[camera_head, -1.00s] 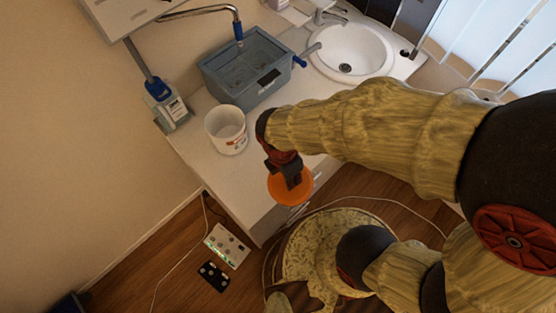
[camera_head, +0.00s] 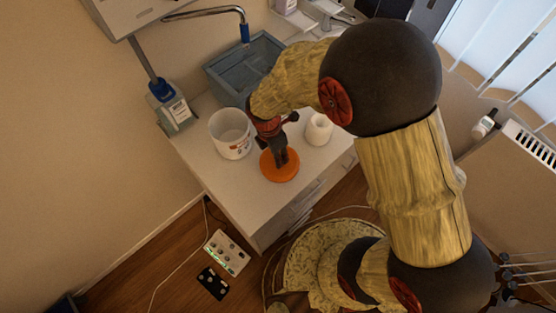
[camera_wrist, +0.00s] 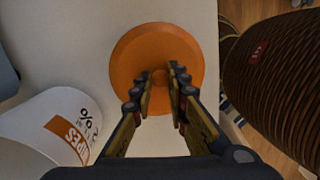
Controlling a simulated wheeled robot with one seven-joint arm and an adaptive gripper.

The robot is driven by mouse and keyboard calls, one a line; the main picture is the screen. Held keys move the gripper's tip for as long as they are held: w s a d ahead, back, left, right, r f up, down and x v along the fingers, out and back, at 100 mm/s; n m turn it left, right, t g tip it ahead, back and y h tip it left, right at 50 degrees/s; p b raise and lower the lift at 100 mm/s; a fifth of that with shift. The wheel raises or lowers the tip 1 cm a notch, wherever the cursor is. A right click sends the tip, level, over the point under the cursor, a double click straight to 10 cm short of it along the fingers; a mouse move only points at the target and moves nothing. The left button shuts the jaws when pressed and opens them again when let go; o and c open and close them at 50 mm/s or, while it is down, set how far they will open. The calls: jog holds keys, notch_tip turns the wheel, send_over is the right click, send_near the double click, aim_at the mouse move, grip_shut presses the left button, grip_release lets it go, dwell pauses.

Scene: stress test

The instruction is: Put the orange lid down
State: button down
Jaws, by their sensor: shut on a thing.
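The orange lid (camera_head: 280,168) is a flat round disc over the front part of the white counter. It also shows in the wrist view (camera_wrist: 135,58), with its knob between my fingertips. My gripper (camera_head: 279,155) points down and is shut on the lid. In the wrist view my gripper (camera_wrist: 160,85) shows both fingers at the knob. I cannot tell whether the lid touches the counter or hangs just above it.
A white bucket (camera_head: 231,134) stands left of my gripper, close by in the wrist view (camera_wrist: 62,122). A white roll (camera_head: 319,129) stands to the right. A blue-grey tub (camera_head: 228,84) is behind. The counter's front edge (camera_head: 308,188) is near the lid.

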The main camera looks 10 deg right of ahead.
jog(key=shift+w+f, duration=0.25)
jog(key=shift+f, duration=0.15)
jog(key=shift+w+f+b, duration=0.15)
jog(key=shift+f+b, duration=0.25)
jog(key=shift+f, duration=1.15)
jog(key=shift+f, duration=0.1)
jog(key=c, duration=1.7)
grip_release()
jog(key=shift+c, duration=0.2)
